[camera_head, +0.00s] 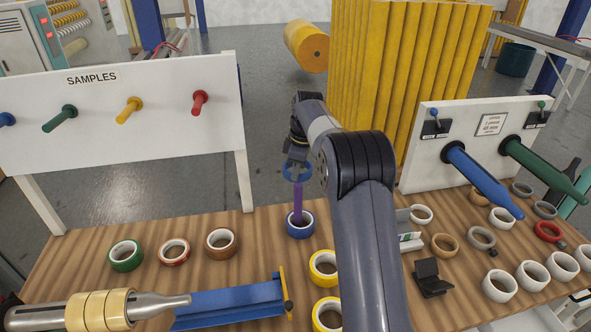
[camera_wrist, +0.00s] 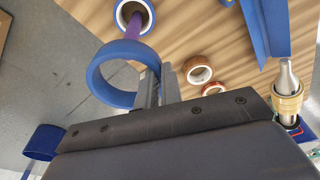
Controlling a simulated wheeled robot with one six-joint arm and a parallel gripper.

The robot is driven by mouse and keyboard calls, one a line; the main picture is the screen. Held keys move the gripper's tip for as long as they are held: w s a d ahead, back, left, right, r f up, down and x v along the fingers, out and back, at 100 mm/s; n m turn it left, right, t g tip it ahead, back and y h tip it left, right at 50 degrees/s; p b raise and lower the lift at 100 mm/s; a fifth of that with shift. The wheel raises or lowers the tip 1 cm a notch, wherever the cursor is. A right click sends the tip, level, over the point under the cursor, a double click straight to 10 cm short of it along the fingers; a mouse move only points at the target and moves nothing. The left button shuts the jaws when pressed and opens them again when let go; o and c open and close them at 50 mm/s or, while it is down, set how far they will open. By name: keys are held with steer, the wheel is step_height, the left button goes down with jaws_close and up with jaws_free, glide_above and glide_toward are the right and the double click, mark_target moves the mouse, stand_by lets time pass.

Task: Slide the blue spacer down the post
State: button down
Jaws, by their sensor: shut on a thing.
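The blue spacer (camera_wrist: 98,77) is an open ring, clamped at its edge by my gripper (camera_wrist: 156,88), which is shut on it. In the head view the spacer (camera_head: 286,172) is held at the upper end of the purple post (camera_head: 298,198). In the wrist view the post (camera_wrist: 134,29) runs behind the spacer's rim. I cannot tell whether the spacer is around the post or just over its tip. A blue tape roll (camera_head: 301,231) with a white core sits around the post's foot, below the spacer and apart from it. My gripper (camera_head: 297,150) is partly hidden by dark wrist parts.
Green, red and brown rolls (camera_head: 221,243) lie left of the post. Yellow rolls (camera_head: 323,268) lie in front, beside a blue trough (camera_head: 232,303). A white SAMPLES board (camera_head: 120,110) stands behind left. A white panel with blue and green pegs (camera_head: 484,182) stands at right.

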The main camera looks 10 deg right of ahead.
step_height(320, 180, down, 4)
steer(key=b, duration=0.3)
step_height(320, 180, down, 8)
steer(key=b, duration=0.4)
steer(key=shift+r, duration=0.2)
steer(key=c, duration=1.5)
jaws_free()
steer(key=shift+r, duration=0.1)
steer(key=r, duration=0.3)
steer(key=d+r, duration=0.1)
steer(key=r, duration=0.6)
steer(key=shift+s+d+r, duration=0.3)
